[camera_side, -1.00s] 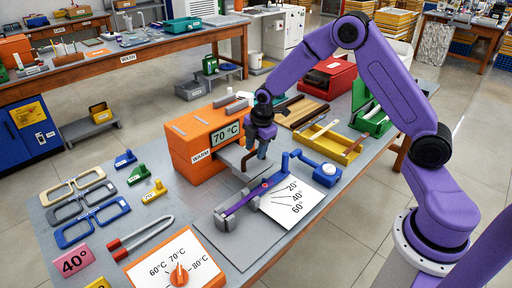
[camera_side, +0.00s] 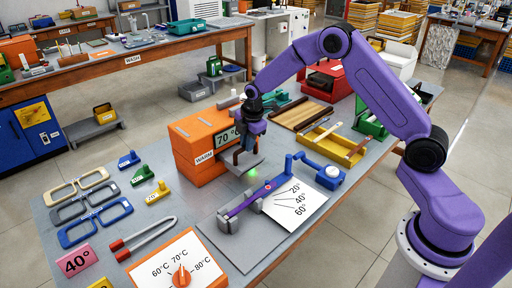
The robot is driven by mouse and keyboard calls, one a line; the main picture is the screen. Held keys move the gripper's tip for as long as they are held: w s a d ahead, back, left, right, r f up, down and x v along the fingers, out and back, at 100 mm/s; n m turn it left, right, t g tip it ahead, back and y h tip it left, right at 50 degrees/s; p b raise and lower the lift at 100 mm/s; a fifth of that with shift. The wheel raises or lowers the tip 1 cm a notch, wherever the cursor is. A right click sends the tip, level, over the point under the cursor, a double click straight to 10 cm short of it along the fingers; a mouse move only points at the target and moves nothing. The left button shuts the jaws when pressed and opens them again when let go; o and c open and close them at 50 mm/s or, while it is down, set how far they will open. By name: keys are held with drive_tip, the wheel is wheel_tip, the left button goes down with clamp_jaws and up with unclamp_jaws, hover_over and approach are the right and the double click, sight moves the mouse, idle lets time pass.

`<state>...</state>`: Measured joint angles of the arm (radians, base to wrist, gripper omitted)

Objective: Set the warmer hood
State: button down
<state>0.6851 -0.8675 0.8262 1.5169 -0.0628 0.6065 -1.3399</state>
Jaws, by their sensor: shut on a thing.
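The orange warmer (camera_side: 190,153) stands on the grey bench, with a "WARM" label and a display reading 70 °C. A grey hood plate (camera_side: 259,161) juts from its front right side. My gripper (camera_side: 243,158) points down at this plate and is shut on it; the fingertips are small and partly blend with the plate. A green glow (camera_side: 251,172) shows just below the plate. The dial card (camera_side: 170,262) at the front has an orange knob (camera_side: 181,277) and marks for 60, 70 and 80 °C.
A yellow tray (camera_side: 338,147) is behind right.

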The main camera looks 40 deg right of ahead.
drive_tip(key=shift+w, duration=1.4)
drive_tip(key=c, duration=1.1)
unclamp_jaws()
drive_tip(key=shift+r, duration=0.1)
drive_tip(key=s+r, duration=0.3)
drive_tip(key=r, duration=1.4)
drive_tip(key=shift+s, duration=0.2)
